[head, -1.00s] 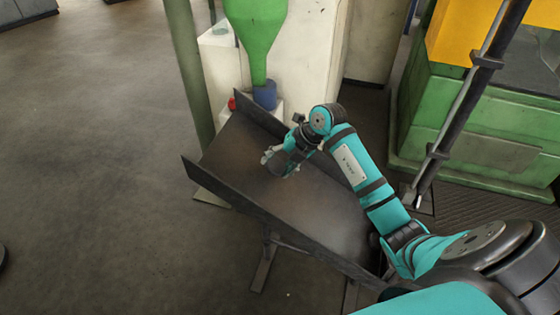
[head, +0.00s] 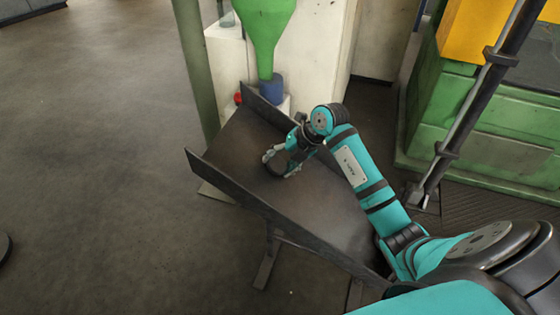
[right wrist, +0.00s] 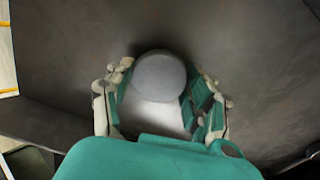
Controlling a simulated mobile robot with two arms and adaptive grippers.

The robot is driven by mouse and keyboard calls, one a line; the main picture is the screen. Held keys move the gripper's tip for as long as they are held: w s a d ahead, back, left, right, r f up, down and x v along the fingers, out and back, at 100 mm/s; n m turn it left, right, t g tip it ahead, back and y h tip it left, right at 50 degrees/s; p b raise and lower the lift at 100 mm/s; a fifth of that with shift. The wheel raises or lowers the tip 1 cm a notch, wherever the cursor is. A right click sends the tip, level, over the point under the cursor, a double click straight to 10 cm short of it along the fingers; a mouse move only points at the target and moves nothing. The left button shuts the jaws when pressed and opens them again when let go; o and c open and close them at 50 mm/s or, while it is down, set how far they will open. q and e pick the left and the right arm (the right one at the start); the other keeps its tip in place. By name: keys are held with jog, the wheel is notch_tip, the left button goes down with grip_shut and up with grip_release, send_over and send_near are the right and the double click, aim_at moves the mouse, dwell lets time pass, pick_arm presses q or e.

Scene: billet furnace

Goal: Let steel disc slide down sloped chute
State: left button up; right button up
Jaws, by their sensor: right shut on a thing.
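The sloped chute (head: 240,157) is a dark metal trough with raised side walls, high at the upper left and low at the lower right. My right gripper (head: 281,163) is over its upper half, near the surface. In the right wrist view, the gripper (right wrist: 160,105) has its fingers on both sides of the steel disc (right wrist: 158,76), a round grey piece, and is shut on it. The dark chute surface lies behind the disc; I cannot tell whether they touch. In the head view the fingers largely hide the disc. My left gripper is not in view.
A green machine base (head: 480,140) is at the right. The floor at the left is open.

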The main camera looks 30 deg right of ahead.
jog(key=o, duration=1.6)
jog(key=v, duration=1.2)
jog(key=shift+r, duration=0.1)
